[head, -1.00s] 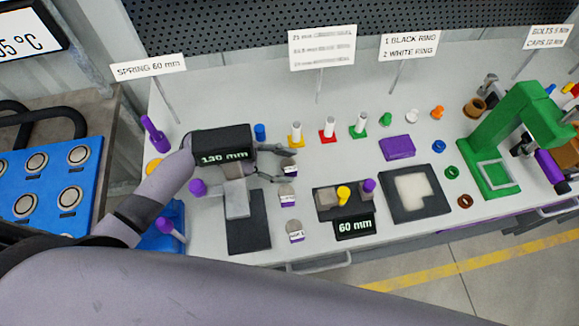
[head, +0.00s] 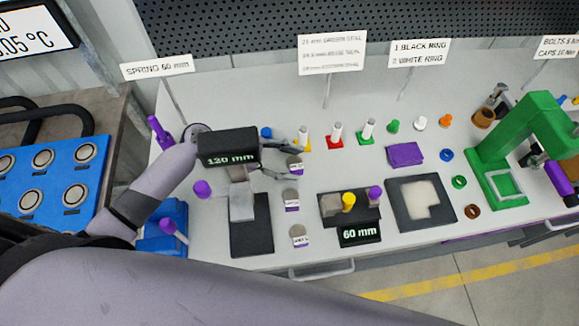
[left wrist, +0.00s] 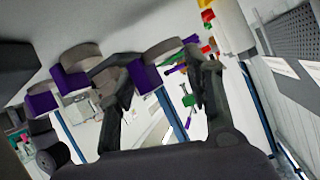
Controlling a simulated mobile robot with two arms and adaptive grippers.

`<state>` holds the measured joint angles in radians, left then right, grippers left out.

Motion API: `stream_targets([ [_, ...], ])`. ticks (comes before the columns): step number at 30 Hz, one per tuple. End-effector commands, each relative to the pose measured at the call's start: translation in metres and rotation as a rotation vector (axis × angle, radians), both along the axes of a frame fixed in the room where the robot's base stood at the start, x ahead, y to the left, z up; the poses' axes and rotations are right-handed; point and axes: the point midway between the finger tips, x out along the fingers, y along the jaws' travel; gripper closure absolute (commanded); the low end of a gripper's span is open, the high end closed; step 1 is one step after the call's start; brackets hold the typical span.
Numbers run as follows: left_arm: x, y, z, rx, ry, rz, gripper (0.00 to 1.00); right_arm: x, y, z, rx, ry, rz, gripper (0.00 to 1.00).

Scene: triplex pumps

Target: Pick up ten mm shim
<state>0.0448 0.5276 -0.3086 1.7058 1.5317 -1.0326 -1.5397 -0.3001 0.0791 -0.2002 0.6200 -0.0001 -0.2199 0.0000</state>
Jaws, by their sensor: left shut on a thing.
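Three small grey round shims with purple labels stand in a row on the white bench: a back one (head: 296,161), a middle one (head: 291,198) and a front one (head: 299,234). Their labels are too small to read for thickness. My left gripper (head: 286,162) reaches past the black sign and is shut on the back shim. In the left wrist view, a grey and purple shim (left wrist: 163,49) shows beyond the fingers (left wrist: 160,105), with others at the left. The sign hides part of my left gripper. My right gripper is out of view.
A black sign (head: 228,145) with a grey block stands left of the shims. A black "60 mm" holder (head: 359,233) stands close at their right. Coloured pegs (head: 336,133) line the back. A black framed tray (head: 393,208) and green press (head: 490,155) stand further right.

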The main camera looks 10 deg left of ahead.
Motion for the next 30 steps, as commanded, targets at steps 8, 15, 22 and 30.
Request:
stream_targets([
  [8,0.001,0.001,0.078,0.003,-0.012,-0.003,0.84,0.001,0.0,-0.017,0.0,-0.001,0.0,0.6],
  [15,0.001,0.001,0.138,0.003,-0.011,-0.001,0.84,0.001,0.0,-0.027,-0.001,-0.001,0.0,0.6],
  [22,0.001,0.0,0.188,0.002,-0.01,-0.001,0.84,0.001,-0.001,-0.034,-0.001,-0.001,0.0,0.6],
  [30,0.001,0.0,0.231,0.001,-0.007,0.001,0.84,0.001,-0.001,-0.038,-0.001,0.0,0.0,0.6],
])
